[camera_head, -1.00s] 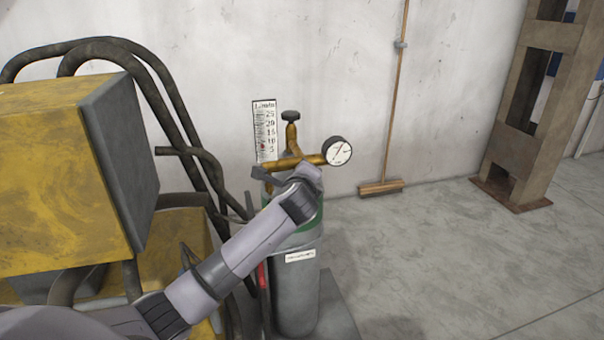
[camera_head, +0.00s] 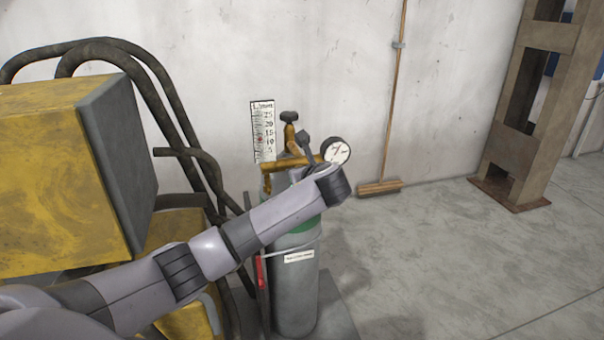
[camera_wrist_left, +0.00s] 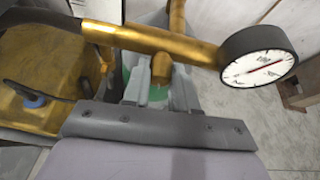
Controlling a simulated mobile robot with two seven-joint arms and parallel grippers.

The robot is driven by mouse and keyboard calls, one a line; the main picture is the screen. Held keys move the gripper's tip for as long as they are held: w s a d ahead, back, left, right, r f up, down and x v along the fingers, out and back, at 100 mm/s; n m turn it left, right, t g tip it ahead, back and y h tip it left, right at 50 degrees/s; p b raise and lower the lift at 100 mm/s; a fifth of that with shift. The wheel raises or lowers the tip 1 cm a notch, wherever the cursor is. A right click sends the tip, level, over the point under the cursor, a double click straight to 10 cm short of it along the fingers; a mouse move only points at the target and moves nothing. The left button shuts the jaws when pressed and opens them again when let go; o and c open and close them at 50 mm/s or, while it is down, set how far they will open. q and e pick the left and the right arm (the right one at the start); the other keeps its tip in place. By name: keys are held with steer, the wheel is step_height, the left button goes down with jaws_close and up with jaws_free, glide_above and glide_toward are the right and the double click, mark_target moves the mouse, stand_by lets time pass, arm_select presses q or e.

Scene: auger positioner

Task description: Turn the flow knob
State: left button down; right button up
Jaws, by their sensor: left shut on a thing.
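The regulator carries a round white pressure gauge (camera_head: 336,151), a dark top valve knob (camera_head: 289,116) and an upright flow scale (camera_head: 262,130) marked in L/min. In the left wrist view, the fingers of my left gripper (camera_wrist_left: 160,88) close around a short brass knob (camera_wrist_left: 158,80) below the brass pipe (camera_wrist_left: 150,38); this looks like the flow knob. The gauge (camera_wrist_left: 258,55) is to its right. My right gripper is out of view.
A yellow and grey machine (camera_head: 60,170) with dark curved tubes (camera_head: 150,80) stands close on the left. A broom (camera_head: 380,187) leans on the wall at the right, near a brown steel post (camera_head: 520,150). Floor between is open.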

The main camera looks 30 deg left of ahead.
arm_select(q)
steer(key=shift+m+g+y, duration=0.4)
steer(key=shift+m+y, duration=0.1)
steer(key=shift+m, duration=0.2)
steer(key=c, duration=0.9)
jaws_free()
steer(key=shift+a, duration=0.1)
steer(key=v, duration=0.7)
